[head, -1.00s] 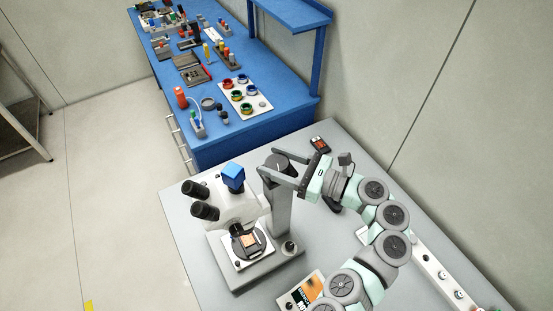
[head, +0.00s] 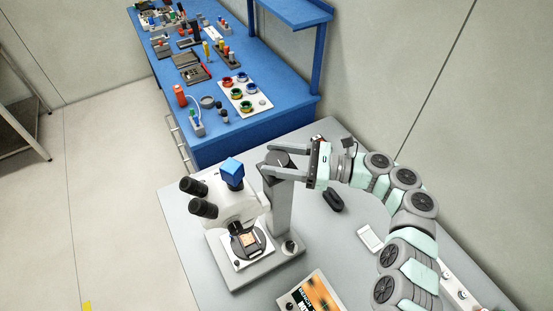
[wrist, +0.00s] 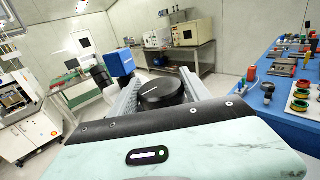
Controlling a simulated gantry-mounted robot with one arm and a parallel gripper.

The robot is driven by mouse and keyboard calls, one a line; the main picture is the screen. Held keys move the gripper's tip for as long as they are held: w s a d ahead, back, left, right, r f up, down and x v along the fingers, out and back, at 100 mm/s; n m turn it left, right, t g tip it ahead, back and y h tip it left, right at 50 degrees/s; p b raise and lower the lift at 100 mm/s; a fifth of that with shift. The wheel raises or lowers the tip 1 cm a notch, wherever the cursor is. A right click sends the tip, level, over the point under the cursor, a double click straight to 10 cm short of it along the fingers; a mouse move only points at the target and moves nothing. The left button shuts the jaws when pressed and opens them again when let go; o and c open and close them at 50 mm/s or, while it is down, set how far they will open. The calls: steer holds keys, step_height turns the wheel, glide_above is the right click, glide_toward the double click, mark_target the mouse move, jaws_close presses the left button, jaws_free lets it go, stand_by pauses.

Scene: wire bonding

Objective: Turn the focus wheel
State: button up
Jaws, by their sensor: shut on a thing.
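The focus wheel is a dark round knob with a white index line on its top; it sits on top of the microscope's grey column (head: 281,210). In the wrist view the focus wheel (wrist: 161,92) lies between the two grey fingers, its line pointing to the left. My gripper (head: 279,161) reaches in from the right and is shut on the wheel, one finger on each side. The white microscope (head: 235,205) with black eyepieces and a blue block on top stands left of the column.
A small board (head: 248,241) lies on the microscope stage. A black object (head: 333,199), a white device (head: 369,238) and an orange-and-black booklet (head: 314,293) lie on the grey table. The blue bench (head: 270,115) with parts stands behind.

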steer(key=shift+a+n+g+b, duration=0.2)
steer(key=shift+n+g+b, duration=0.8)
steer(key=shift+g+b, duration=0.55)
steer(key=shift+d+n+g+b, duration=0.15)
steer(key=shift+n+g+b, duration=0.25)
steer(key=shift+g+b, duration=0.2)
steer(key=o, duration=1.4)
